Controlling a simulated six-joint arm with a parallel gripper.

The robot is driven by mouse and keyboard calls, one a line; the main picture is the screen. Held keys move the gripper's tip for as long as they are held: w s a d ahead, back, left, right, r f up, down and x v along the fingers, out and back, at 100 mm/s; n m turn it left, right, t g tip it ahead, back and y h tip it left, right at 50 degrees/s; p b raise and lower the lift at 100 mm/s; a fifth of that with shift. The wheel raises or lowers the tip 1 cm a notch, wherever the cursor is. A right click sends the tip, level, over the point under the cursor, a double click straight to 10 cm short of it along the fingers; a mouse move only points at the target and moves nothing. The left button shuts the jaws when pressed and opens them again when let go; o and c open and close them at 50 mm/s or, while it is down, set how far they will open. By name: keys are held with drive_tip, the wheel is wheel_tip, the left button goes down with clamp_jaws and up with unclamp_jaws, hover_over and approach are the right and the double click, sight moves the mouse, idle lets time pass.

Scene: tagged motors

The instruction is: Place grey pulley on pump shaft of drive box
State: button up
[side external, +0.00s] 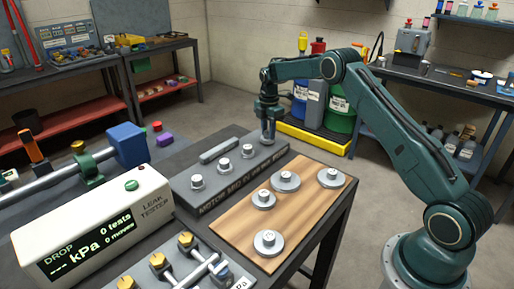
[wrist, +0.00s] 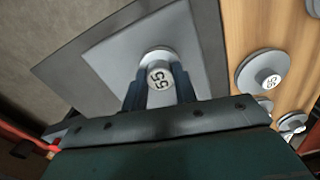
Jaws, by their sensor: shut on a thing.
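The dark grey drive box (side external: 240,177) lies on the bench with a row of upright grey tagged cylinders, such as this one (side external: 222,165). Beside it, several round grey pulleys with raised tagged hubs, such as this one (side external: 286,181), lie on a wooden board (side external: 305,208). My gripper (side external: 268,122) points down at the far right end of the box. In the wrist view its fingers are shut on a grey tagged cylinder (wrist: 158,76) marked "55", above a pale grey square plate (wrist: 110,55). I cannot tell whether this piece is a pulley or touches the plate.
A leak tester (side external: 100,225) and a clamp fixture (side external: 165,265) stand at the front left. A blue block (side external: 127,144) is at the left on the bench. A raised grey bar (side external: 219,150) lies along the box's back. One pulley (wrist: 262,72) shows close by in the wrist view.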

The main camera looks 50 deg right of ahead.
drive_tip(key=shift+f, duration=0.3)
drive_tip(key=shift+f, duration=0.15)
drive_tip(key=o, duration=1)
drive_tip(key=shift+o, duration=0.2)
wheel_tip(320, 180, up, 12)
drive_tip(key=shift+r, duration=0.2)
idle(0.4)
